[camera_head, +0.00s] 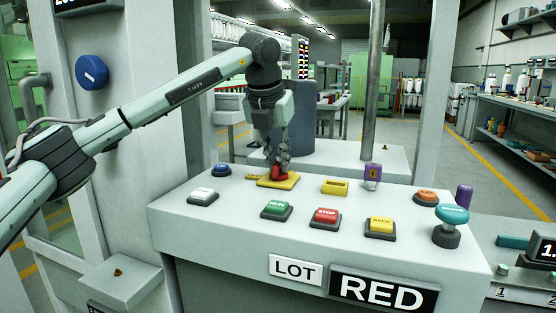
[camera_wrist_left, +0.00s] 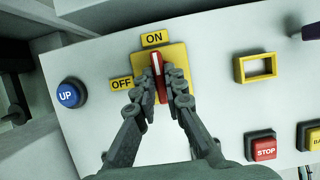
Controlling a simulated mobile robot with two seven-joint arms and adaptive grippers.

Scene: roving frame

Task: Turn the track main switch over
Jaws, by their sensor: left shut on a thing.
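The track main switch is a red rotary handle (camera_wrist_left: 157,75) with a white stripe, on a yellow plate (camera_head: 291,182). In the left wrist view, an ON label (camera_wrist_left: 153,38) is above the plate and an OFF label (camera_wrist_left: 121,83) is to its left. The handle points up toward ON. My left gripper (camera_head: 278,169) reaches down from above onto the red handle. Its fingers (camera_wrist_left: 161,85) are shut on the handle, one on each side. The handle's lower part is partly hidden between the fingers. My right gripper is not in view.
The panel holds a blue UP button (camera_wrist_left: 69,94), a green RUN button (camera_head: 276,208), a red STOP button (camera_head: 325,216), a yellow BACK button (camera_head: 381,225) and a yellow frame (camera_head: 335,187). A teal knob (camera_head: 450,222) stands at the right. Metal posts rise behind the panel.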

